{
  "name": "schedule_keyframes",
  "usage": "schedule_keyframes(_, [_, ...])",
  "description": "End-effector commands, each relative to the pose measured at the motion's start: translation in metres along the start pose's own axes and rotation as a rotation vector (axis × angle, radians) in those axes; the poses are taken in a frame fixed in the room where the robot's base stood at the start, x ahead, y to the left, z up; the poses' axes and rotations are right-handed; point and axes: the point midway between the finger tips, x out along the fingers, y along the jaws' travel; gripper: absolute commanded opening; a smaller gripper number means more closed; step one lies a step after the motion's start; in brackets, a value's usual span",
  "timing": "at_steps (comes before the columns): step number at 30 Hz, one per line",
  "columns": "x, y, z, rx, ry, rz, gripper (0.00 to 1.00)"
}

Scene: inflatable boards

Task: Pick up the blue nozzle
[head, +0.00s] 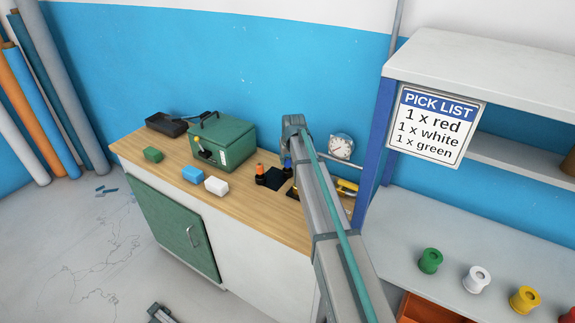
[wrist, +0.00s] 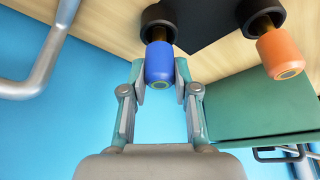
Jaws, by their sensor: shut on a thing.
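The blue nozzle (wrist: 160,62) has a rounded blue body and a black collar. In the wrist view it sits between the two fingertips of my gripper (wrist: 160,78), which is shut on it. Its collar is close to the black mat (wrist: 215,22); I cannot tell whether it touches. In the head view only a sliver of the blue nozzle (head: 287,163) shows, beside my arm, which hides most of my gripper. An orange nozzle (wrist: 280,52) with a black collar stands apart beside it; it also shows in the head view (head: 260,170).
A shelf unit (head: 480,60) with several coloured spools stands right.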

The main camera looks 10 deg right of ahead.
Motion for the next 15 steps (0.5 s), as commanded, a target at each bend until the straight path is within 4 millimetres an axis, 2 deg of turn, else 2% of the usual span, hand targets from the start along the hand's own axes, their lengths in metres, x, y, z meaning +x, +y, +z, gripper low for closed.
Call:
schedule_keyframes(8, [-0.002, 0.000, -0.001, 0.000, 0.000, 0.000, 0.00])
schedule_keyframes(15, [-0.017, 0.000, -0.008, 0.000, 0.003, 0.000, 0.00])
